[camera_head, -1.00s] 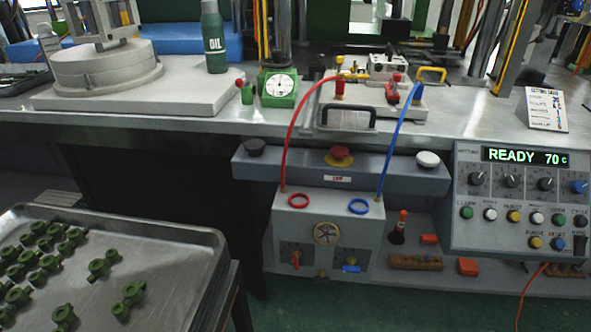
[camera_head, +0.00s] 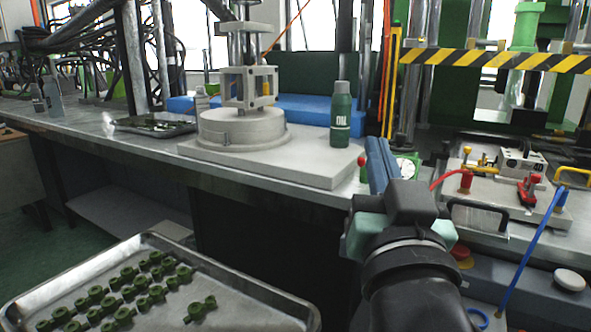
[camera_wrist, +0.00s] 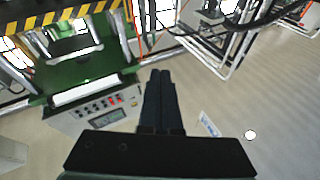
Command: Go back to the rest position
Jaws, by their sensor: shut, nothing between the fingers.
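My gripper (camera_head: 377,148) is raised in front of the bench in the head view, at the end of my black arm. Its fingers point up and away, beside the dial gauge (camera_head: 406,167). In the wrist view, the two dark fingers (camera_wrist: 161,76) lie together with nothing between them. They appear clear of the surfaces behind them.
A metal tray (camera_head: 255,297) with several green wax parts (camera_head: 150,290) is at the lower left. The bench holds a round press base (camera_head: 240,133), a green oil bottle (camera_head: 341,120) and a clamp fixture (camera_head: 490,185) with red and blue hoses. A striped bar (camera_head: 500,60) spans the upper right.

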